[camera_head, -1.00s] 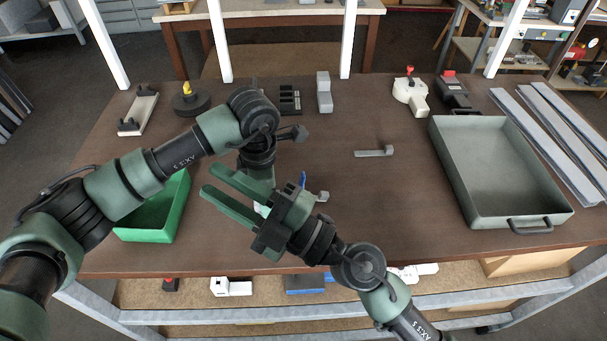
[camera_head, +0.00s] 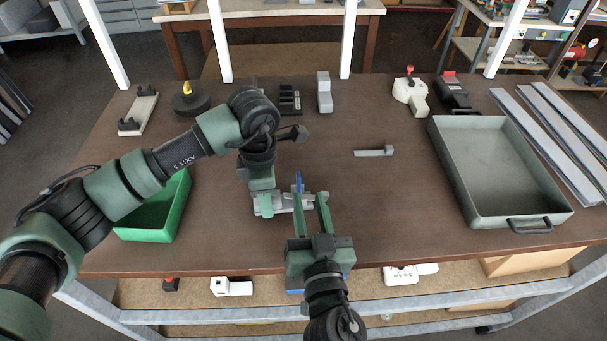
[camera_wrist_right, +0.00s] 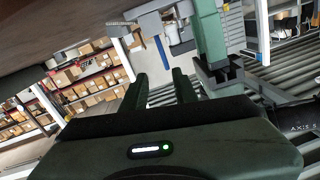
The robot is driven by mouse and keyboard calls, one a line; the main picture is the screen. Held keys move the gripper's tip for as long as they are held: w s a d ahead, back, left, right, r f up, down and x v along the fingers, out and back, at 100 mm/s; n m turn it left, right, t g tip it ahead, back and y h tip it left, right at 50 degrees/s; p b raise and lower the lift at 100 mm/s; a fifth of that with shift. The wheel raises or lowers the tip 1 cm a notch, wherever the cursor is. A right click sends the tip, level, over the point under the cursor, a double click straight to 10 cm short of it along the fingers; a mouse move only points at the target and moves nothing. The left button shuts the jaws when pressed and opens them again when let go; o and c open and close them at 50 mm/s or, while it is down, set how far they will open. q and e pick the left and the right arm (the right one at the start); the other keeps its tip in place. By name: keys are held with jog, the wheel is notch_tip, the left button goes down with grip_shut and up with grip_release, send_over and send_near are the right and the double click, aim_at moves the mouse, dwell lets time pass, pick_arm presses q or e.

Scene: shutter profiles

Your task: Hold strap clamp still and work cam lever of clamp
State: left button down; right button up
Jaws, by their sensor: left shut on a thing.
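The grey strap clamp (camera_head: 284,203) is at the middle front of the table, with its blue cam lever (camera_head: 298,182) standing up. My left gripper (camera_head: 264,205) is shut on the clamp's left part and partly hides it. My right gripper (camera_head: 310,197) is open and empty, its fingers pointing away from the front edge at the clamp's right part. In the right wrist view the blue lever (camera_wrist_right: 162,52) lies just beyond the open fingertips (camera_wrist_right: 160,76), in line with the gap between them. My left gripper (camera_wrist_right: 210,42) shows there to the right of the lever.
A green bin (camera_head: 165,215) stands on the left, partly behind my left arm. A large grey tray (camera_head: 447,170) stands on the right, beside long metal profiles (camera_head: 560,140). A small grey clamp part (camera_head: 375,152) lies mid-table. Several fixtures line the back edge.

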aim_at(299, 186)
jog(key=w, duration=0.7)
jog(key=shift+w+a, duration=0.3)
jog(key=shift+a, duration=0.05)
